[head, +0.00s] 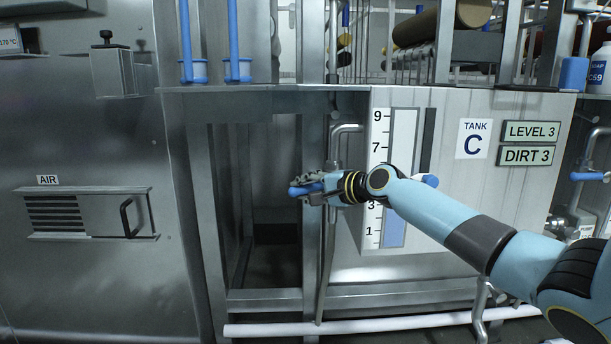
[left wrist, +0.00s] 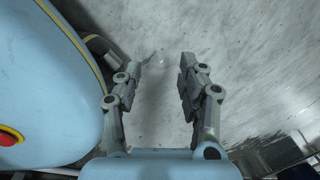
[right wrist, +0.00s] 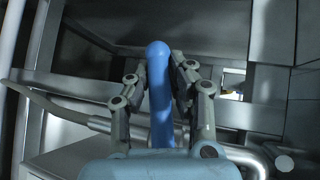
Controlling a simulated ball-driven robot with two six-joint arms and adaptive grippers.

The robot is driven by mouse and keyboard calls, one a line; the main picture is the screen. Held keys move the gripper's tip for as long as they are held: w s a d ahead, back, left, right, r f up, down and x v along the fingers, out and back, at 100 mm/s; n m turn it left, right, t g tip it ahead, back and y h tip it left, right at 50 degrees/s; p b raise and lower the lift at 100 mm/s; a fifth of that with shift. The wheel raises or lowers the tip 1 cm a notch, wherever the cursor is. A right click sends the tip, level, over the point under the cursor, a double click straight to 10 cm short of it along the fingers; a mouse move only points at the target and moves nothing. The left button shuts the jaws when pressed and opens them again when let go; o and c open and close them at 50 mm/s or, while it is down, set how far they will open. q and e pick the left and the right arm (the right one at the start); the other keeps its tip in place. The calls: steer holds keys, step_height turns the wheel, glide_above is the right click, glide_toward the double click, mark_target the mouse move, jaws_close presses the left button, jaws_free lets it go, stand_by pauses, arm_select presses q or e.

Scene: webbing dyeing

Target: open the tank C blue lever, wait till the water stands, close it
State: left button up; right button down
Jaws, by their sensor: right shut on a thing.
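The blue lever (head: 305,189) of tank C sits at the front left of the tank on the pipework. In the right wrist view the blue lever (right wrist: 160,90) stands between the fingers. My right gripper (head: 318,186) is shut on it. The tank C sign (head: 474,139) is on the pale tank front (head: 455,190). The level gauge (head: 395,225) shows blue in its lower part, and my right arm covers its middle. The level plate (head: 531,131) reads LEVEL 3, and the dirt plate (head: 526,155) reads DIRT 3. My left gripper (left wrist: 160,75) is open and empty above the floor.
A steel cabinet with an AIR panel (head: 88,213) stands at the left. Upright metal posts frame a dark open bay (head: 275,190) left of the tank. A white pipe (head: 390,323) runs low in front. Bottles (head: 599,70) stand at the upper right.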

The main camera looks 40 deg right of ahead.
steer(key=g+p, duration=0.1)
steer(key=p, duration=0.2)
steer(key=n+h+p, duration=0.1)
steer(key=p, duration=0.2)
steer(key=shift+s+d+f+n+g, duration=0.1)
steer(key=shift+d+f+n+g, duration=0.2)
steer(key=shift+g, duration=0.1)
arm_select(q)
step_height(320, 180, up, 13)
steer(key=d+p, duration=0.2)
steer(key=p, duration=0.5)
steer(key=shift+d+t+p, duration=0.2)
steer(key=shift+t+p, duration=0.1)
steer(key=shift+p, duration=0.1)
arm_select(e)
steer(key=s+d+f+n+g+h, duration=0.3)
steer(key=d+f+n+g+h, duration=0.2)
steer(key=h, duration=0.3)
steer(key=shift+s+d+f+g, duration=0.15)
steer(key=shift+s+d+g, duration=0.1)
steer(key=shift+g, duration=0.15)
arm_select(q)
steer(key=shift+f, duration=0.1)
arm_select(e)
steer(key=c, duration=1.2)
jaws_free()
steer(key=shift+o, duration=0.2)
steer(key=v, duration=1.2)
